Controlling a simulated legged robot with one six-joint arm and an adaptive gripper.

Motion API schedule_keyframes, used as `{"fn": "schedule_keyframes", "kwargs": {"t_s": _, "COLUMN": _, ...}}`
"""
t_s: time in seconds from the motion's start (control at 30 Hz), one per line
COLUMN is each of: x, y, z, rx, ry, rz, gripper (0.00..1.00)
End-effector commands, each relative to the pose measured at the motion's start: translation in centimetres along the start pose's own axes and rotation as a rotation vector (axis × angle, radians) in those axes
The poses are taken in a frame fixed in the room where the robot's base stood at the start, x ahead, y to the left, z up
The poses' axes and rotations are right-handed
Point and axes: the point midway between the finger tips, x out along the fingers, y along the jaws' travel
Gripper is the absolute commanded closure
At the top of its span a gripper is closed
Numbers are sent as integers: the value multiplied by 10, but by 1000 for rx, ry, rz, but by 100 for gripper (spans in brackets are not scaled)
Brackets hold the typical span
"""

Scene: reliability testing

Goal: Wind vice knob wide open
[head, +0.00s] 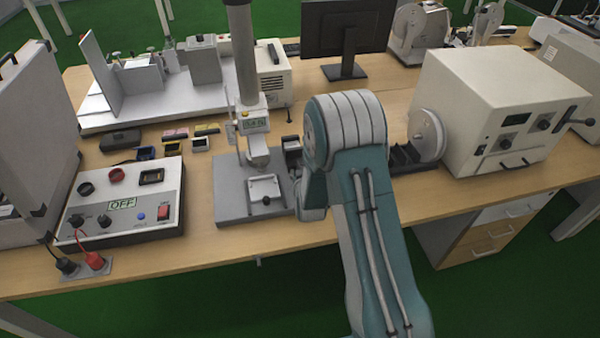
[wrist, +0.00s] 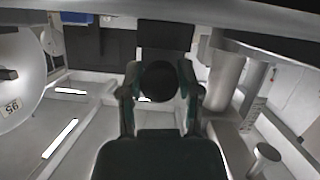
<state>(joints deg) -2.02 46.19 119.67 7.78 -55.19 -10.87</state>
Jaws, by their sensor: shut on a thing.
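In the wrist view, a dark round knob (wrist: 160,80) sits between the two fingers of my gripper (wrist: 160,92). The fingers are closed in on it from both sides. A dark block (wrist: 165,36) stands just beyond the knob; I cannot tell whether it is the vice body. How far the vice is open cannot be seen. In the head view, my grey and teal arm reaches over the table and hides the gripper and the knob.
A test stand (head: 232,205) with a tall column (head: 243,55) is just left of my arm. A white disc (head: 427,135) and a boxy machine (head: 510,100) stand to its right. An OFF control box (head: 125,200) is farther left.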

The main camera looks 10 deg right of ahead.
Motion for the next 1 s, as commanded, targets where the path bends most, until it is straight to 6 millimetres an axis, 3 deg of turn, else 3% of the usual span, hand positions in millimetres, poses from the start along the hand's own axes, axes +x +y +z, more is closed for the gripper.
{"fn": "schedule_keyframes", "kwargs": {"t_s": 0.6, "x": 1, "y": -2, "z": -2, "rx": -533, "ry": 22, "rz": 202, "gripper": 100}}
{"fn": "schedule_keyframes", "kwargs": {"t_s": 1.0, "x": 1, "y": -3, "z": -2, "rx": -745, "ry": 30, "rz": 283, "gripper": 100}}
